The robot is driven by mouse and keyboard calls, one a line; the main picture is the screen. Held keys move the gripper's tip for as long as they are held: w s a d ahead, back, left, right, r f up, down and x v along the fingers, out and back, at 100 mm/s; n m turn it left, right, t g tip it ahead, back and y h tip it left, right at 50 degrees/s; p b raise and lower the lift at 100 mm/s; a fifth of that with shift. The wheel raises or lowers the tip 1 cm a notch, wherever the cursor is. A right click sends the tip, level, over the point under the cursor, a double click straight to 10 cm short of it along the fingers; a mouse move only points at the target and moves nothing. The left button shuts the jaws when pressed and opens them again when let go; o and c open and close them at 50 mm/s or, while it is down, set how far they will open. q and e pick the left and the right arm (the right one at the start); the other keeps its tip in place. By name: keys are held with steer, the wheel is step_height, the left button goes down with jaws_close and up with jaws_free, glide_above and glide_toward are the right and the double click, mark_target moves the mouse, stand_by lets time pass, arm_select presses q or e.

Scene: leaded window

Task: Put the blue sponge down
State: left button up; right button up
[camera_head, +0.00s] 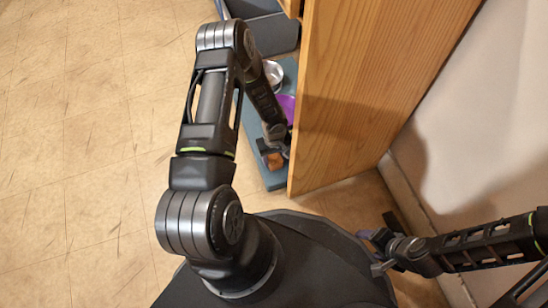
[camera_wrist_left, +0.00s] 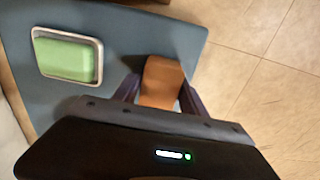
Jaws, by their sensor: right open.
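No blue sponge shows in either view. My left gripper (camera_head: 274,148) is low beside the wooden panel, over a blue-grey board. In the left wrist view its two fingers (camera_wrist_left: 160,95) are on either side of an orange-brown block (camera_wrist_left: 162,82) and appear closed on it. The block also shows in the head view (camera_head: 275,161). Whether it touches the board is unclear. A green sponge-like block (camera_wrist_left: 66,58) lies in a pale-rimmed dish on the board. My right gripper (camera_head: 383,250) is open and empty at the lower right, near the wall.
The blue-grey board (camera_head: 272,181) also bears a metal bowl (camera_head: 273,74) and a purple item (camera_head: 286,106). A tall wooden panel (camera_head: 350,90) stands right beside it. Grey bins (camera_head: 268,30) are behind. Tiled floor (camera_head: 80,130) on the left is clear.

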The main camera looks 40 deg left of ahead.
mark_target(273, 157)
arm_select(q)
steer(key=o, duration=0.3)
steer(key=shift+f, duration=0.2)
step_height(273, 157, up, 8)
steer(key=p, duration=0.4)
steer(key=shift+s+a, duration=0.1)
steer(key=shift+s, duration=0.05)
stand_by(0.7)
